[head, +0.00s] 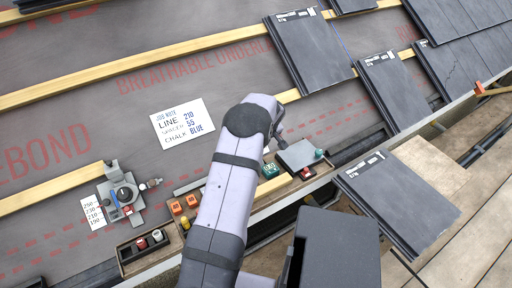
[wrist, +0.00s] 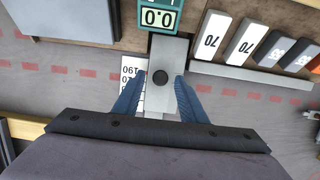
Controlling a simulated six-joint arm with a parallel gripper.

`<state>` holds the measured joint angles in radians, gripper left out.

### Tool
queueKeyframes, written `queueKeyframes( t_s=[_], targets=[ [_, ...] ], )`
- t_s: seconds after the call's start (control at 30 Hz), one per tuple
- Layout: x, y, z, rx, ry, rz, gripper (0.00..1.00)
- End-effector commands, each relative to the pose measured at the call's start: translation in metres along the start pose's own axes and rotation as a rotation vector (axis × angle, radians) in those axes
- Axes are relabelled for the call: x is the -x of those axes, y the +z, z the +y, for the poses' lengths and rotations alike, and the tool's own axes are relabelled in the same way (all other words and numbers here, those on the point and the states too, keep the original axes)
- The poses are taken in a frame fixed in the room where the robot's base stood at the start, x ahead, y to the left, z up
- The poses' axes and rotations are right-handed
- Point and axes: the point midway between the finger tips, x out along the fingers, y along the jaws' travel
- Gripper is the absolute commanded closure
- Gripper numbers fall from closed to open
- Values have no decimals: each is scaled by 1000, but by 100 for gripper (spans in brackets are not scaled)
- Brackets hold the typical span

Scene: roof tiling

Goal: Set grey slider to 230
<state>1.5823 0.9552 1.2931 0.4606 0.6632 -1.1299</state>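In the wrist view my gripper (wrist: 160,88) is open, its two blue fingers apart. Between them lies a grey bar with a dark round knob, the grey slider (wrist: 167,58); I see no clear contact with it. A white scale card (wrist: 131,70) lies beside it, partly covered by a finger; its upside-down numbers are only partly legible. In the head view my arm hides the slider, and my gripper is mostly hidden.
A dial device (head: 122,192) with another number card (head: 93,212) is left. A job note (head: 182,124) lies on the underlay.

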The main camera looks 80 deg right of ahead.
Motion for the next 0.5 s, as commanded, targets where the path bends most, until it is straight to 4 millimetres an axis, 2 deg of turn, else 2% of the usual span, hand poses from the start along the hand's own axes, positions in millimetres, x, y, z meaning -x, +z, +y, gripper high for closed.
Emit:
queueKeyframes(
  t_s=[0.03, 0.07, 0.2, 0.37, 0.5],
  targets=[
    [0, 0, 0, 0, 0, 0, 62],
    [0, 0, 0, 0, 0, 0, 67],
    [0, 0, 0, 0, 0, 0, 100],
    [0, -1, 0, 0, 0, 0, 100],
    [4, -14, 0, 4, 0, 2, 100]
  ],
)
